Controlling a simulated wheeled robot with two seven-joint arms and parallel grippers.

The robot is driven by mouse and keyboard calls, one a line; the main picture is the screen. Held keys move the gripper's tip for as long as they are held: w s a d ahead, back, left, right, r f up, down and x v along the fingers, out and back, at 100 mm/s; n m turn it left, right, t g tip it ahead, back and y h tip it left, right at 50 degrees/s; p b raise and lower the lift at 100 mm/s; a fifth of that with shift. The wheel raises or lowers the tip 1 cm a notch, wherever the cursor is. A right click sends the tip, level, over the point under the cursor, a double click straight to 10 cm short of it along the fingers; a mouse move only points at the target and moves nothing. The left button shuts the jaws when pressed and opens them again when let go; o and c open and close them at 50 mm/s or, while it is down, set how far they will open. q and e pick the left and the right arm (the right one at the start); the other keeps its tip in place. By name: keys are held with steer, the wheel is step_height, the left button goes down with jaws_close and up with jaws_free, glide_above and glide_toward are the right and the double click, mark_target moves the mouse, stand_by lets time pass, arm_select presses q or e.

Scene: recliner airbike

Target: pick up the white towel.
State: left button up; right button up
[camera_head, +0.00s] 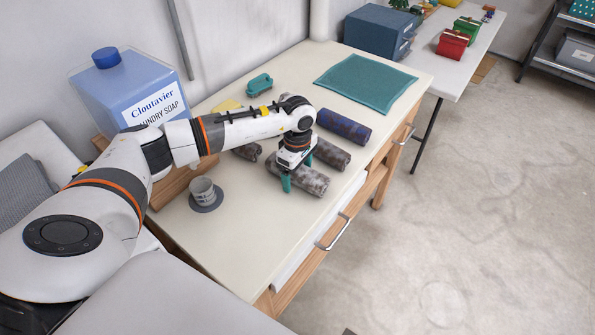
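No plain white towel stands out; several rolled towels lie on the cream tabletop. A mottled grey-brown roll (311,182) lies nearest the front edge. A second grey-brown roll (331,154) lies behind it, and a third (248,151) is partly hidden by my arm. A dark blue roll (344,125) lies farther back. My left gripper (298,172) points down over the front roll, its teal fingers apart on either side of it. Whether they press on the roll cannot be told. My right gripper is out of view.
A grey cup (202,189) stands on a round coaster near the left. A big blue detergent jug (133,90) is behind my arm. A teal folded cloth (365,83) lies at the far end. The tabletop in front of the cup is clear.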

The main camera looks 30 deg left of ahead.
arm_select(q)
steer(key=c, duration=1)
steer(key=shift+r, duration=0.1)
